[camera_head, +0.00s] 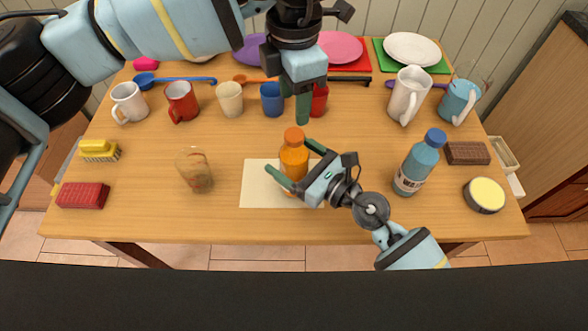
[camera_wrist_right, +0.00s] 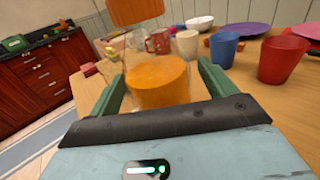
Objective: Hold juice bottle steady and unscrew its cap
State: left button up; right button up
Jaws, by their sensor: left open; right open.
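The juice bottle (camera_head: 294,158) is clear with orange juice and has an orange cap (camera_head: 294,135). It stands upright on a pale mat (camera_head: 258,192) near the table's middle. My right gripper (camera_head: 298,162) is open, with one green finger on each side of the bottle. The right wrist view shows the bottle (camera_wrist_right: 160,83) between the open fingers, its cap (camera_wrist_right: 136,11) cut by the top edge; whether the fingers touch it I cannot tell. My left gripper (camera_head: 303,108) is open and empty, pointing down above and slightly right of the cap in the picture; its fingers overlap one another there.
A blue bottle (camera_head: 417,163) stands to the right and an empty-looking glass (camera_head: 195,171) to the left. Several mugs and cups, including a blue cup (camera_head: 271,99) and a red cup (camera_head: 319,99), line the back. The table front between these is mostly clear.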

jog(key=shift+x, duration=0.8)
jog(key=shift+c, duration=0.2)
grip_shut()
pick_arm(q)
jog(key=m, duration=0.6)
jog(key=shift+m, duration=0.3)
jog(key=m, duration=1)
jog(key=shift+m, duration=0.3)
jog(key=m, duration=0.4)
jog(key=shift+m, duration=0.3)
jog(key=m, duration=0.4)
jog(key=shift+m, duration=0.3)
jog(key=m, duration=0.5)
